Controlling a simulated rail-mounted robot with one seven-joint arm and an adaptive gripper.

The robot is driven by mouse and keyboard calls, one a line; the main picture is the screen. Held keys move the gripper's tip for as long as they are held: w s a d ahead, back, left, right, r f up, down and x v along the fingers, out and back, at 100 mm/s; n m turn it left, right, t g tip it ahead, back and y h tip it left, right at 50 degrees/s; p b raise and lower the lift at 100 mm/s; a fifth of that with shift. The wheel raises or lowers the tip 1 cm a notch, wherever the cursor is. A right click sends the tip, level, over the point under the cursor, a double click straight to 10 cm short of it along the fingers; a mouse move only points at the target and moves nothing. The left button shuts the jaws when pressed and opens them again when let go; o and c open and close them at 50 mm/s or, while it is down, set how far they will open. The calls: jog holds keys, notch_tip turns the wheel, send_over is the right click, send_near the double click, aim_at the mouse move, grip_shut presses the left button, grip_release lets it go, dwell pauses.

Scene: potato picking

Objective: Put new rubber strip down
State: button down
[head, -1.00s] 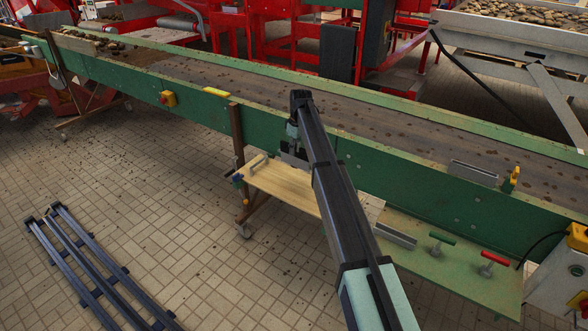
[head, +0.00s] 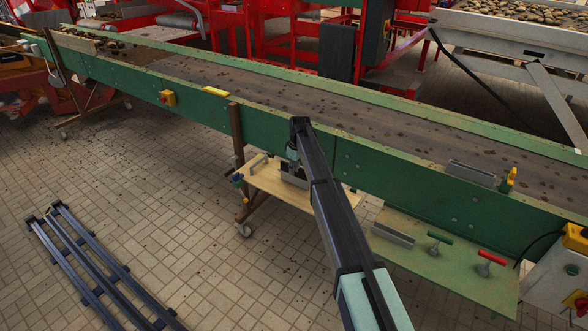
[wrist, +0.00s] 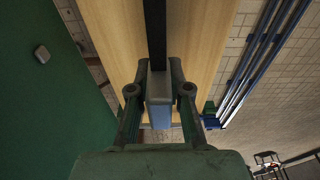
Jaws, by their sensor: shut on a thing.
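My gripper (head: 292,168) is shut over the wooden board (head: 262,180) beside the green conveyor. In the wrist view, my gripper (wrist: 159,72) has its fingers on both sides of a grey block-like piece with a blue lower part. A black strip (wrist: 155,35), which looks like the rubber strip, runs from this piece toward the top of the picture, above the pale board (wrist: 200,45). The head view shows a grey piece below the gripper, partly hidden by my arm. I cannot tell whether it touches the board.
The conveyor's green side wall (head: 400,170) runs close behind the board. A green shelf (head: 440,270) at right holds a grey bar (head: 393,235), a green-handled tool (head: 440,237) and a red-handled tool (head: 490,257). Dark blue rails (head: 85,255) lie on the floor at left.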

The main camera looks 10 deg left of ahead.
jog(key=shift+f, duration=0.1)
jog(key=c, duration=1.1)
grip_release()
jog(key=r, duration=0.4)
jog(key=r+b, duration=0.1)
jog(key=r, duration=0.3)
jog(key=d+r, duration=0.1)
jog(key=r, duration=0.3)
jog(key=shift+s+d+r+b, duration=0.1)
jog(key=shift+s+b, duration=0.3)
